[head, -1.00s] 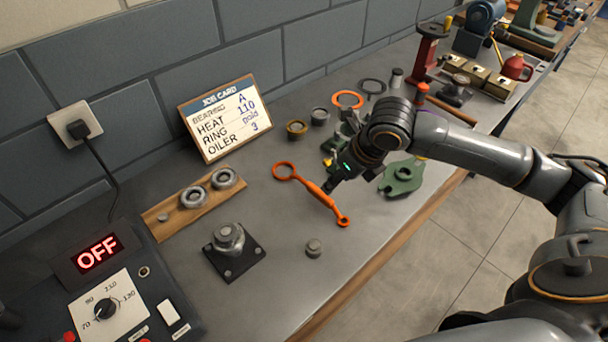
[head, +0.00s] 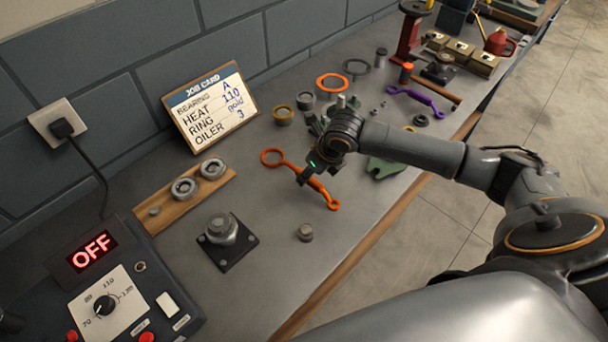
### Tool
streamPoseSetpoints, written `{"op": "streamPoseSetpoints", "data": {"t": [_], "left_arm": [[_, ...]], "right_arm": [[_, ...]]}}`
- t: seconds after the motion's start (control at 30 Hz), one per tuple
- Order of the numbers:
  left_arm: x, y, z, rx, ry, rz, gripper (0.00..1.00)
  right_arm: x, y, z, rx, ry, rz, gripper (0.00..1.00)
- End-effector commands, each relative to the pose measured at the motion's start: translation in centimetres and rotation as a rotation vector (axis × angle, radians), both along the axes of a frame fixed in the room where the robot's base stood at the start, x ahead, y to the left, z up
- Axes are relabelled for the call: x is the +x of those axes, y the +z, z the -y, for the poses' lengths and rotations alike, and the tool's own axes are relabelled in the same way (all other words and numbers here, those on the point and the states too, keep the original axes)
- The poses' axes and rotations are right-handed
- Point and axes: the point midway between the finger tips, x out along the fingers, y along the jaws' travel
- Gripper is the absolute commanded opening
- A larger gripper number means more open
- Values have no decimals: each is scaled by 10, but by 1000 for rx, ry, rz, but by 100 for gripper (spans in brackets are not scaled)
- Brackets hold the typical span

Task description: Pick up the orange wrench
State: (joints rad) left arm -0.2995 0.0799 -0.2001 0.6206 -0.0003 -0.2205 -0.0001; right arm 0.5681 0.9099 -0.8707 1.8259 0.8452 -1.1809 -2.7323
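The orange wrench (head: 320,189) lies on the grey bench top in the middle of the head view, its large ring end at the upper left and its small end at the lower right. My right gripper (head: 312,176) is at the wrench's handle, with a dark finger over its near-left side. The gripper hides part of the handle, and I cannot tell whether the fingers are closed on it. My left gripper is not in view.
A green part (head: 386,168) lies just right of my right gripper, with a purple wrench (head: 416,100) beyond. A small grey cylinder (head: 305,233) and a black plate with a nut (head: 224,241) stand nearer. The job card (head: 209,106) stands behind.

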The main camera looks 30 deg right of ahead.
Motion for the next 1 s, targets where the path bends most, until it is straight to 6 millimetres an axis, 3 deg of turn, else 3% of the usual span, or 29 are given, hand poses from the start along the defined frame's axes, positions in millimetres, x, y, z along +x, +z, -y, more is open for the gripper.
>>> {"op": "streamPoseSetpoints", "data": {"t": [0.2, 0.5, 0.73, 1.0], "left_arm": [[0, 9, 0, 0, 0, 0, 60], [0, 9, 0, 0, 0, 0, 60], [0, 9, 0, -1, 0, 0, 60], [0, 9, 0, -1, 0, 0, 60]], "right_arm": [[11, -23, -3, -1, 0, -2, 45], [13, -27, -3, 0, 1, 0, 45], [12, -27, -3, 0, 1, 0, 0], [13, -26, -3, 1, 1, 3, 0]]}}
